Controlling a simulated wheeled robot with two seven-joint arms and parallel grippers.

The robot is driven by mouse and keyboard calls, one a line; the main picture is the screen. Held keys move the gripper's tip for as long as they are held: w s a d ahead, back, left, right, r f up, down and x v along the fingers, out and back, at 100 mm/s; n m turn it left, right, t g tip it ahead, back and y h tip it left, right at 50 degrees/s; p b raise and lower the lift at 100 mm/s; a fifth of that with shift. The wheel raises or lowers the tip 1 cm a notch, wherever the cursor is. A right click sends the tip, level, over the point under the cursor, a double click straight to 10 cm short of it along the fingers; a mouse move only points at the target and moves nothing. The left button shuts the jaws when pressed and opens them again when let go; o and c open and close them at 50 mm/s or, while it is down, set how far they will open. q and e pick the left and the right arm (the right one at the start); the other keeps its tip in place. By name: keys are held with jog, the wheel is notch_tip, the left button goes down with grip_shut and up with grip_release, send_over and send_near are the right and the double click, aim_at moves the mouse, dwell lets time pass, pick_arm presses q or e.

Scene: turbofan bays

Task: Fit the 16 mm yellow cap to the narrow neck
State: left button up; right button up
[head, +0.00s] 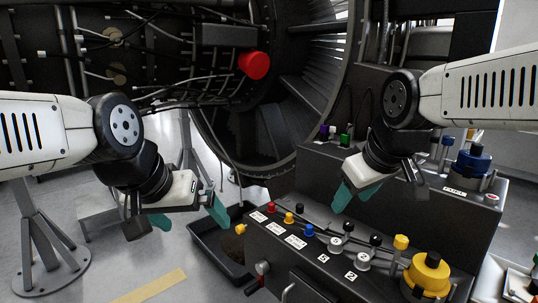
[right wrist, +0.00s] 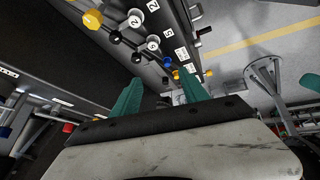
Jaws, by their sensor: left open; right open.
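Several yellow caps show, and I cannot read which is the 16 mm one. A small yellow cap (head: 289,217) sits on the front bench between a red and a blue one. Another small yellow piece (head: 240,229) is at the bench's left end, by the black tray. A taller yellow cap (head: 401,242) stands on a post beside a large yellow cap (head: 430,270). I cannot tell which fitting is the narrow neck. My left gripper (head: 190,214) is open and empty, above and left of the tray. My right gripper (head: 356,194) is open and empty above the bench; its fingers (right wrist: 160,96) show in the right wrist view.
The black tray (head: 205,252) lies left of the labelled bench (head: 300,262). Grey round fittings (head: 363,262) and black knobs line its top. A raised step with purple and green caps (head: 345,140) and a blue cap (head: 473,158) stands behind. The engine (head: 270,120) fills the back.

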jog(key=s+a+m, duration=0.1)
jog(key=s+f+m, duration=0.1)
jog(key=s+m, duration=0.1)
jog(key=s+a+f+m+y, duration=0.1)
jog(key=shift+s+a+f+m, duration=0.1)
jog(key=shift+s+a+m, duration=0.15)
jog(key=shift+a+m, duration=0.1)
